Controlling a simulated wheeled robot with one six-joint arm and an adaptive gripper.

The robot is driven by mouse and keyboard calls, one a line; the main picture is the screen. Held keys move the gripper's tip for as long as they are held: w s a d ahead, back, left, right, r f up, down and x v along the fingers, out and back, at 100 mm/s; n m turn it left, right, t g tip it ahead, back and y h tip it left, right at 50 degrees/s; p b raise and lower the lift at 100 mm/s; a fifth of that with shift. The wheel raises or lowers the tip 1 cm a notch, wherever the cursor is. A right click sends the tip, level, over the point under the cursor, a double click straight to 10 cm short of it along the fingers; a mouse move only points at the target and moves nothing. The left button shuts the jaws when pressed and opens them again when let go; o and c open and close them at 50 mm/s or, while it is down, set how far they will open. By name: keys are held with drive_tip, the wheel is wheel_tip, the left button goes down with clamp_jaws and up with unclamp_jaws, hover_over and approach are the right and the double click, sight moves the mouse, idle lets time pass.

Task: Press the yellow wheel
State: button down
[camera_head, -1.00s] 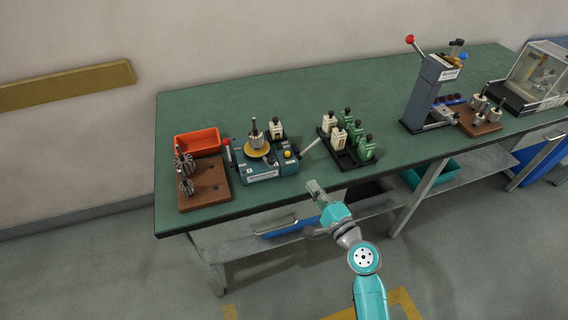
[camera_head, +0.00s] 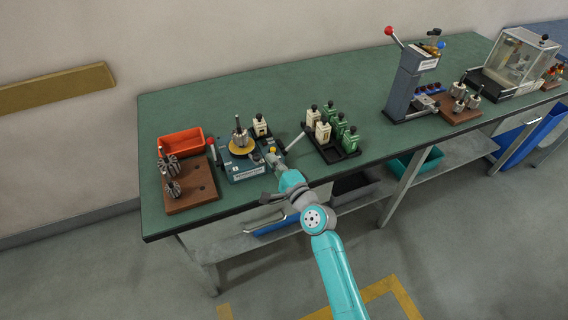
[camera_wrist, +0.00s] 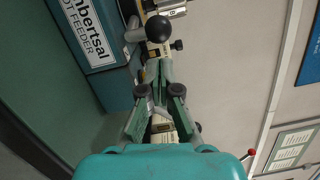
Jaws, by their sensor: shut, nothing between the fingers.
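The yellow wheel (camera_head: 241,149) is a flat disc on top of the blue-grey machine (camera_head: 246,171), and a metal armature (camera_head: 239,136) stands upright at its middle. I cannot make out the wheel in the wrist view. My gripper (camera_head: 272,158) is at the machine's front right corner, a little right of the wheel and apart from it. In the wrist view my gripper (camera_wrist: 160,68) has its fingertips together, with nothing between them. A black ball knob (camera_wrist: 158,28) shows just beyond the tips, beside the machine's labelled face (camera_wrist: 88,28).
A red tray (camera_head: 181,142) and a brown block (camera_head: 200,187) with armatures stand left of the machine. A lever (camera_head: 295,140) sticks out on its right. A black tray (camera_head: 338,153) with white and green pieces lies further right. Green tabletop (camera_head: 280,100) behind is clear.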

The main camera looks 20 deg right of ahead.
drive_tip(key=shift+a+r, duration=0.15)
drive_tip(key=shift+a, duration=0.45)
